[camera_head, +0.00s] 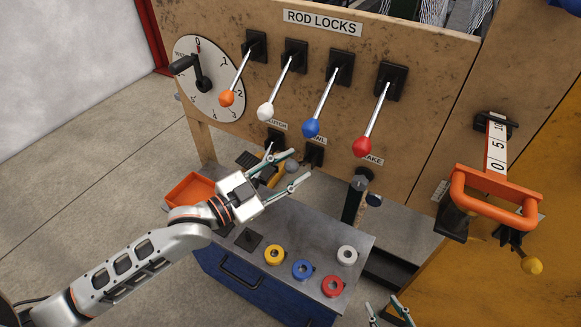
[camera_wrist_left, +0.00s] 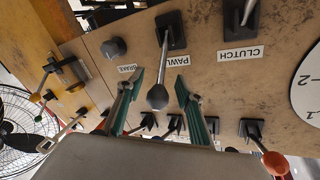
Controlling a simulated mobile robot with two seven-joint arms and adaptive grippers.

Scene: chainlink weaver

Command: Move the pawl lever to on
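The pawl lever (camera_wrist_left: 157,97) has a dark grey round knob and a short rod from a black base under the PAWL label. In the left wrist view it points at me. My left gripper (camera_wrist_left: 157,82) is open, with one finger on each side of the knob and visible gaps. In the head view this gripper (camera_head: 298,165) is in front of the panel, below the ROD LOCKS row, near the pawl base (camera_head: 314,154). My right gripper (camera_head: 384,304) shows only its fingertips at the bottom edge; they are spread and empty.
The clutch lever (camera_wrist_left: 247,12) and brake knob (camera_wrist_left: 114,47) flank the pawl. Rod lock levers with orange, white, blue and red (camera_head: 362,147) knobs hang above. A blue cabinet (camera_head: 262,286) with coloured rings and an orange tray (camera_head: 191,189) stands below.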

